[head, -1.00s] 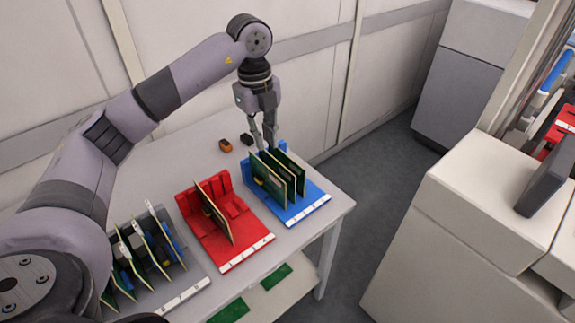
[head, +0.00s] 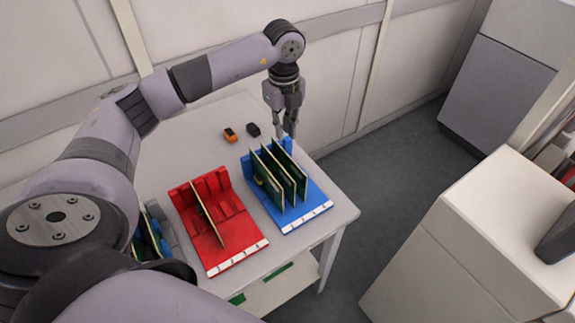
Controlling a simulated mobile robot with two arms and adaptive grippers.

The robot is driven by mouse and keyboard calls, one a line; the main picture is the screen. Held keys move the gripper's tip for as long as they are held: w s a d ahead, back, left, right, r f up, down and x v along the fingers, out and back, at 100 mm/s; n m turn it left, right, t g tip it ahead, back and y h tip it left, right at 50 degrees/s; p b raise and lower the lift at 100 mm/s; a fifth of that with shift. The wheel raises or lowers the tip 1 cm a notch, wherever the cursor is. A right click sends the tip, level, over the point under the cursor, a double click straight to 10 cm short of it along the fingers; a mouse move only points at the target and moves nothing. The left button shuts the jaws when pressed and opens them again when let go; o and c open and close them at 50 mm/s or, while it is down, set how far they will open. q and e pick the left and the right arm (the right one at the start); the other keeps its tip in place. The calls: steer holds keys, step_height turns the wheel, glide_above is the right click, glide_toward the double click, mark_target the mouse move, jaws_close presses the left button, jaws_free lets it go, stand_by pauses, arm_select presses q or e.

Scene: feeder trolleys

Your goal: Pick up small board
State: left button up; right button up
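Small green boards stand upright in a blue rack (head: 312,203) at the right end of the table; three show there, one of them a green board (head: 265,174) at the left. Another board (head: 209,213) stands in a red rack (head: 185,220) to the left. My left gripper (head: 288,134) points down at the back right edge of the blue rack, behind the boards. Its fingertips look close together, and I see no board between them. Whether it touches the rack is unclear. My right gripper is out of view.
An orange block (head: 230,135) and a black block (head: 254,130) lie behind the racks. A grey rack with boards is mostly hidden by my arm at the left. Green pieces (head: 237,299) lie on the lower shelf. A white cabinet (head: 490,220) stands across the floor at right.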

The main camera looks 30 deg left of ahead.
mark_target(288, 157)
arm_select(q)
steer(key=f, duration=0.3)
steer(key=f+p, duration=0.1)
steer(key=f, duration=0.1)
steer(key=shift+w, duration=0.25)
steer(key=f, duration=0.1)
steer(key=f+p, duration=0.1)
steer(key=f, duration=0.1)
steer(key=f+p, duration=0.1)
steer(key=f, duration=0.1)
steer(key=shift+d, duration=0.4)
steer(key=shift+f, duration=0.25)
steer(key=shift+f, duration=0.25)
jaws_close()
steer(key=shift+r, duration=0.1)
stand_by(0.3)
